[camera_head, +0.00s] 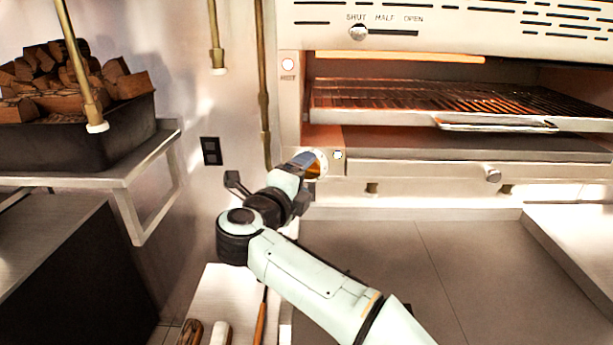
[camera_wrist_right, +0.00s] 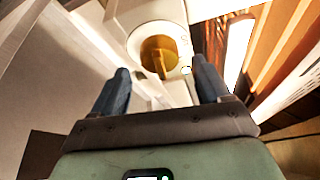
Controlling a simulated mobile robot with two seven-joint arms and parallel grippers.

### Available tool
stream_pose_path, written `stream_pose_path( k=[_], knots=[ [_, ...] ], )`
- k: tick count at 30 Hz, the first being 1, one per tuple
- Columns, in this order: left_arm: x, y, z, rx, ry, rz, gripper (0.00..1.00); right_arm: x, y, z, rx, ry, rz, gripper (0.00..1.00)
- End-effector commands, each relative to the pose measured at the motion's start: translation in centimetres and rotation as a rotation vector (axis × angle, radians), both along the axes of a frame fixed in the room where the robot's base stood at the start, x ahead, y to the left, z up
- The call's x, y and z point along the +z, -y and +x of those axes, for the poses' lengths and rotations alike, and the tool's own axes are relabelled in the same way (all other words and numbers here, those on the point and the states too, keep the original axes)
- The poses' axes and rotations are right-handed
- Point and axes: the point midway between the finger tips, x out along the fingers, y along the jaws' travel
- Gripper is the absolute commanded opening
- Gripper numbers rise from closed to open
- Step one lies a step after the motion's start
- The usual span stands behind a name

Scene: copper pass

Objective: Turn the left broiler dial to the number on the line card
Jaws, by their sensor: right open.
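The left broiler dial (camera_head: 316,169) is a brass-coloured knob at the lower left corner of the broiler front, partly hidden by my right gripper (camera_head: 305,161) in the head view. In the right wrist view the dial (camera_wrist_right: 158,52) is a round brass knob with a raised bar across it, on a pale round plate. My right gripper (camera_wrist_right: 162,86) is open and empty, its two dark fingers pointing at the dial with one to each side of it in the picture. I cannot tell whether they touch it. I cannot make out numbers or a line card. My left gripper is out of view.
The broiler has a grill rack (camera_head: 420,98) and a slide knob (camera_head: 358,33) marked shut, half, open. Another small knob (camera_head: 493,175) sits on the lower front. Brass pipes (camera_head: 262,90) hang left of it. A wood-filled bin (camera_head: 90,140) stands on a shelf at left.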

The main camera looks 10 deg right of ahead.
Motion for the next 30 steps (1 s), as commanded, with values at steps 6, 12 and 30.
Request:
stream_pose_path(
  k=[6, 12, 30],
  knots=[
    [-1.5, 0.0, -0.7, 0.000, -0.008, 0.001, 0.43, 0.2, -3.4, -4.1, 0.006, 0.001, 0.001, 0.76],
    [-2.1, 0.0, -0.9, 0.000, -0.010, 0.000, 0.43, 0.5, -5.6, -7.0, 0.004, 0.001, 0.000, 0.76],
    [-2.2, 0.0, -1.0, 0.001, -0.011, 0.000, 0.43, 0.7, -6.7, -8.5, 0.001, 0.001, 0.001, 0.76]
  ],
)
